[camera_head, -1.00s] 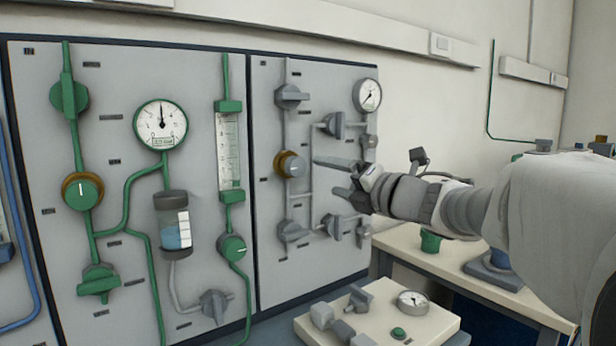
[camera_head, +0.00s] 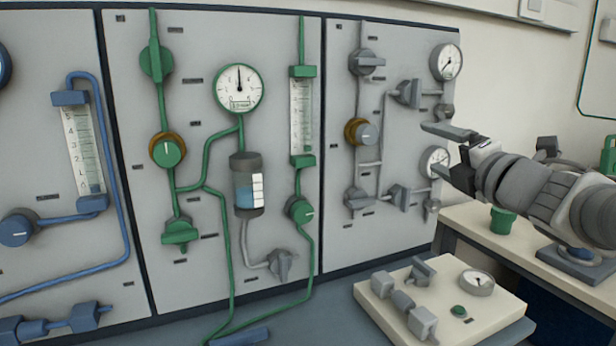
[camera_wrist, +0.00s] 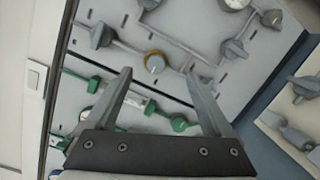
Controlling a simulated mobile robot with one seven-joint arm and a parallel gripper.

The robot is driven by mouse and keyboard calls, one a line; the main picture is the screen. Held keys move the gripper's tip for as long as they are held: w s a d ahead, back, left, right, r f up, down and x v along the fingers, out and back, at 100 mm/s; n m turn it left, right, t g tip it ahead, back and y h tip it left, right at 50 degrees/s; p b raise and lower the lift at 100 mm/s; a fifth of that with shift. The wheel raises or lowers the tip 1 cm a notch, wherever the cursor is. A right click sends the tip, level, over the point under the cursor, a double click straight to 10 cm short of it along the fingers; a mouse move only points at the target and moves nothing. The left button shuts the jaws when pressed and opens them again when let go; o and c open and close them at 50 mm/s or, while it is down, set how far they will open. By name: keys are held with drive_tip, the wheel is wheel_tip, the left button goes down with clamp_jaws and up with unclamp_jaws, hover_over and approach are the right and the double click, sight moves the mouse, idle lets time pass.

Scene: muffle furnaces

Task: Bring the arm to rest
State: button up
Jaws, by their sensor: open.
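My gripper (camera_head: 439,151) is at the right in the head view, in front of the right edge of the grey-piped panel (camera_head: 345,235). Its two fingers are spread apart with nothing between them. In the wrist view my gripper (camera_wrist: 160,85) also shows open and empty. The grey knob with a brass collar (camera_wrist: 155,62) lies beyond the fingertips there, apart from them. In the head view the same knob (camera_head: 366,133) is left of my gripper.
A green-piped panel (camera_head: 215,290) and blue piping (camera_head: 125,200) are further left. A cream board with fittings (camera_head: 500,305) lies low at the right. A side table (camera_head: 470,220) with a green knob (camera_head: 502,220) stands behind it, below my arm.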

drive_tip(key=s+d+f+m+g+h, duration=0.2)
drive_tip(key=s+f+m+g+h, duration=0.45)
drive_tip(key=m, duration=1.05)
drive_tip(key=s+a+f+m+g+y, duration=0.1)
drive_tip(key=s+a+f+m+g, duration=0.3)
drive_tip(key=s+f, duration=0.45)
drive_tip(key=s+a+f+m+g+y, duration=0.2)
drive_tip(key=s+a+f+m, duration=0.2)
drive_tip(key=s+a+f, duration=0.4)
wheel_tip(320, 180, up, 26)
drive_tip(key=d+p, duration=0.1)
drive_tip(key=p, duration=2.4)
drive_tip(key=shift+s+d+p, duration=0.3)
drive_tip(key=shift+s, duration=0.1)
